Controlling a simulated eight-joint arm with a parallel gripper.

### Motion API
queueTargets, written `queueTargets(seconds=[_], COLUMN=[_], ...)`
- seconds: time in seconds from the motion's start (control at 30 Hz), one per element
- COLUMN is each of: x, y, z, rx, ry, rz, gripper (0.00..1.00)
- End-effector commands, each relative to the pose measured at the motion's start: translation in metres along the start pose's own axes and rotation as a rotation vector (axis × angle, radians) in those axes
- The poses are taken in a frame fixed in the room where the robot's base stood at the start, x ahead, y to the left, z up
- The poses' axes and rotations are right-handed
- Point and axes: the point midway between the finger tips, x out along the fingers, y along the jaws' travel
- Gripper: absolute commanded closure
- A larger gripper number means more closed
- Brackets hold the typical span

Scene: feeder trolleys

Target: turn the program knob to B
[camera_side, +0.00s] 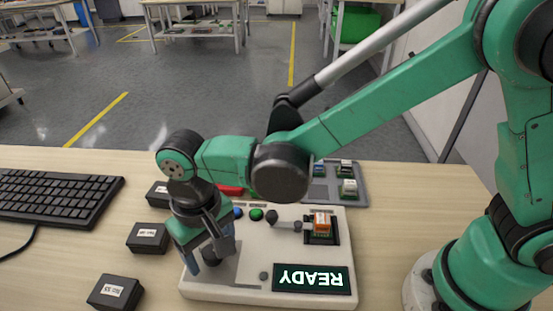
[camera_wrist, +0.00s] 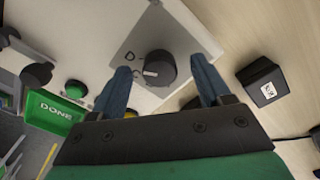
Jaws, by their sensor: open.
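The program knob (camera_wrist: 161,68) is round and dark, on a grey plate (camera_wrist: 136,42) of the white control panel (camera_side: 190,287). In the wrist view the letters D and C show left of it. I cannot read a B or tell where the knob points. In the side view the knob (camera_side: 211,257) is partly hidden by my fingers. My gripper (camera_side: 209,252) points down over it, open. In the wrist view my gripper (camera_wrist: 160,63) has one blue finger on each side of the knob, with gaps visible; contact is not clear.
The panel has a READY screen (camera_side: 312,280), a green button (camera_side: 256,214), a blue button (camera_side: 238,213) and a lever (camera_side: 273,217). A green DONE sign (camera_wrist: 58,112) shows in the wrist view. Black labelled boxes (camera_side: 148,237) and a keyboard (camera_side: 55,200) lie left of the panel.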

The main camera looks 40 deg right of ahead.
Motion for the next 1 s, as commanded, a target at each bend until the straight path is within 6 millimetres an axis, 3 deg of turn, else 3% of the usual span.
queueTargets(seconds=[0.2,0.27,0.47,0.77,1.0], x=[0.0008,0.0007,0.0005,0.0004,0.0003], y=[0.0002,0.0002,0.0002,0.0002,0.0002], z=[0.0,0.0,0.0,0.0,0.0], rx=[0.0,0.0,-0.001,-0.025,-0.139], ry=[0.0,0.0,0.0,0.0,0.0], rz=[0.0,0.0,0.0,0.0,0.0], gripper=[0.29,0.44,1.0,1.0,1.0])
